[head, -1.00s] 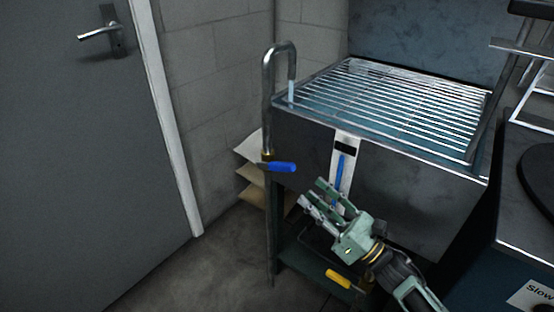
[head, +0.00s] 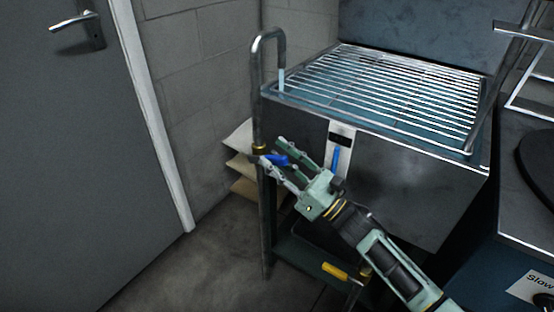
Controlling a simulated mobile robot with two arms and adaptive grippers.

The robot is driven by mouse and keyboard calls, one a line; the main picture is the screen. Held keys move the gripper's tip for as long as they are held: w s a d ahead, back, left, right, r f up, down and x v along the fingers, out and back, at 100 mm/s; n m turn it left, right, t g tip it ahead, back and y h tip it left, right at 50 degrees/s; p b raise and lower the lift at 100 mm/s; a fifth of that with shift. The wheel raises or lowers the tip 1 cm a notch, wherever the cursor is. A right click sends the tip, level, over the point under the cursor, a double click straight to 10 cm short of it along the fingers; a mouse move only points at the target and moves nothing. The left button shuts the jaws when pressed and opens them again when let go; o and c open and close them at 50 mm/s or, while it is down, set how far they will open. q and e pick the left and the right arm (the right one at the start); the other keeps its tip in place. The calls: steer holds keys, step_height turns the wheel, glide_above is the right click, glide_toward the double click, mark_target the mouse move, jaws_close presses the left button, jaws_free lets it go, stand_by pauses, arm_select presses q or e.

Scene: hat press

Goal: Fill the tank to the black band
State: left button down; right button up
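The grey metal tank (head: 410,190) stands at centre right under a wire rack. Its front gauge strip has a black band (head: 341,136) and a blue column (head: 336,160), whose top is just under the band. A bent metal pipe (head: 257,105) rises at the tank's left corner, with a pale blue stream (head: 281,79) below its spout. The blue tap lever (head: 275,160) sticks out from this pipe. My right gripper (head: 273,156) is open, with its fingers on either side of the lever; contact is unclear. My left gripper is not in view.
A yellow handle (head: 335,270) is low under the tank. Stacked pale sheets (head: 240,163) are behind the pipe. A grey door (head: 75,150) fills the left. A dark worktop (head: 515,190) with a metal frame stands at right. The floor between door and tank is clear.

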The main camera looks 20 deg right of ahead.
steer(key=shift+c, duration=0.6)
jaws_close()
